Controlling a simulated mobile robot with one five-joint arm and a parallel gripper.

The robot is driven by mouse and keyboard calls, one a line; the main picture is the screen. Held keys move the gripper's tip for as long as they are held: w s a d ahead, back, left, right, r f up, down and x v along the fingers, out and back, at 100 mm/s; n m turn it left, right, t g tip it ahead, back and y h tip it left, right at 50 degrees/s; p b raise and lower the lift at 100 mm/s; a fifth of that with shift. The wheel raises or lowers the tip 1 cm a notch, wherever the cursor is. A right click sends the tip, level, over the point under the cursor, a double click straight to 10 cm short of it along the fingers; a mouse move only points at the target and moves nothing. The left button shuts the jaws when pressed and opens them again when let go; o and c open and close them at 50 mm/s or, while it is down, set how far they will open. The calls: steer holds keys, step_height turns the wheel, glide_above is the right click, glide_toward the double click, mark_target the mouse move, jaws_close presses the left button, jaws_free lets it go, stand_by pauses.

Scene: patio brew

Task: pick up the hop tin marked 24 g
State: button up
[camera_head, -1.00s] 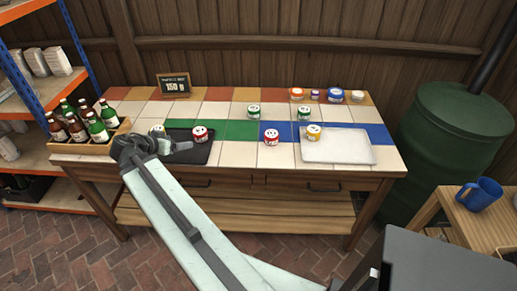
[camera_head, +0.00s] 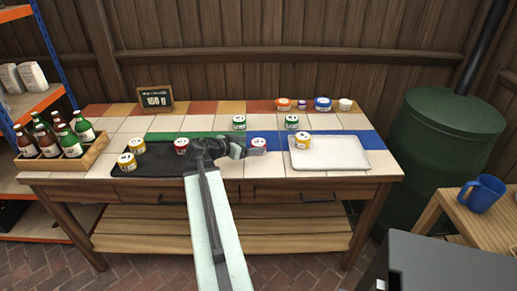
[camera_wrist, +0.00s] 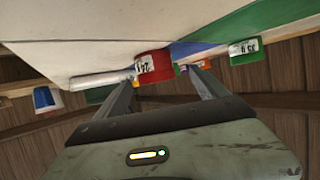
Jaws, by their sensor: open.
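A red tin with a white label stands on the blue tile band of the bench (camera_head: 259,143). In the wrist view the red tin (camera_wrist: 153,62) shows a label that seems to read 24. My gripper (camera_head: 250,152) is low over the bench and points right, close to this tin. In the wrist view its two fingers (camera_wrist: 163,76) are spread, with the red tin just beyond and between their tips. Nothing is held. Another red tin (camera_head: 182,146) stands on the dark mat behind my arm; its marking is too small to read.
Green tins (camera_head: 239,122) (camera_head: 291,122) stand behind. Two yellow tins (camera_head: 137,145) (camera_head: 126,162) are on the dark mat (camera_head: 150,166). A bottle crate (camera_head: 62,163) sits at left.

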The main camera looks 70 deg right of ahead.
mark_target(258, 145)
steer(key=x, duration=0.2)
steer(key=b+x, duration=0.1)
steer(key=x, duration=0.1)
steer(key=shift+s+f+b, duration=0.25)
steer(key=shift+f+b, duration=0.05)
steer(key=shift+f, duration=0.05)
steer(key=shift+r, duration=0.1)
steer(key=c, duration=1.4)
step_height(258, 145, up, 10)
steer(key=p, duration=1)
steer(key=shift+r, duration=0.15)
